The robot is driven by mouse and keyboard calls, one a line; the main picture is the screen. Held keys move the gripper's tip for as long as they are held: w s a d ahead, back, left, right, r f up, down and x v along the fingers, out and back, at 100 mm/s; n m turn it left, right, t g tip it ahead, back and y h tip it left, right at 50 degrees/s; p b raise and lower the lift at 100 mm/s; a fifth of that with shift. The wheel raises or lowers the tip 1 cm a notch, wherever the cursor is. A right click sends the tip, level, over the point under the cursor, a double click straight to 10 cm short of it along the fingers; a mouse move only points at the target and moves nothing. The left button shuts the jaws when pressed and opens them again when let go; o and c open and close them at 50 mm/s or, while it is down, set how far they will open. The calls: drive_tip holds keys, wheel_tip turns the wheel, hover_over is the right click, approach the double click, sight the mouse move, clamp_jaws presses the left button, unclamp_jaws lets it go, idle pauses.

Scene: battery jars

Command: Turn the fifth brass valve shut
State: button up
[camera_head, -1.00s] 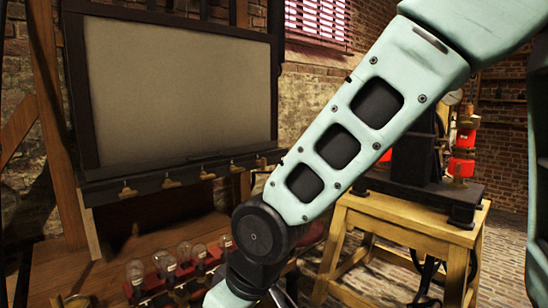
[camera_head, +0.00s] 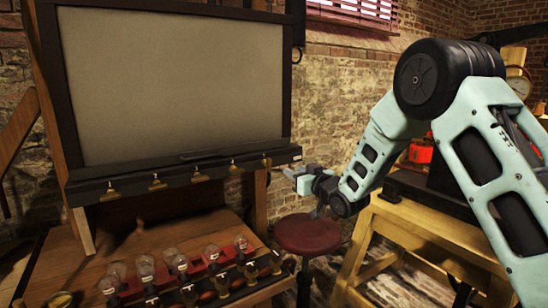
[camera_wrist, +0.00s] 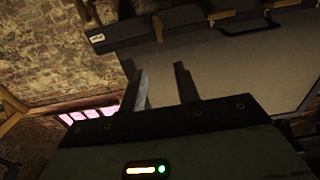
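A row of brass pieces hangs under the black ledge (camera_head: 185,176) of the tall board; the rightmost one (camera_head: 266,162) also shows in the wrist view (camera_wrist: 158,28). Below, brass fittings with pale T-shaped tops (camera_head: 221,284) stand in a row before several glass jars (camera_head: 177,261). I cannot tell for certain which row holds the valves; the lower row is partly cut off. My gripper (camera_head: 291,179) is right of the ledge's end, apart from both rows. Its two fingers (camera_wrist: 163,80) are parted with nothing between them.
The board (camera_head: 180,85) stands behind the wooden bench (camera_head: 170,235). A round red stool (camera_head: 307,235) is below my gripper. A yellow wooden stand (camera_head: 430,232) with dark apparatus stands to the right, behind my arm. A brick wall closes the back.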

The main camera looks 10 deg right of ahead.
sight(271, 160)
drive_tip(key=p+x, duration=0.4)
drive_tip(key=x, duration=1.1)
drive_tip(key=shift+w+a+f, duration=0.1)
drive_tip(key=shift+w+a, duration=0.05)
drive_tip(key=shift+w, duration=0.15)
clamp_jaws()
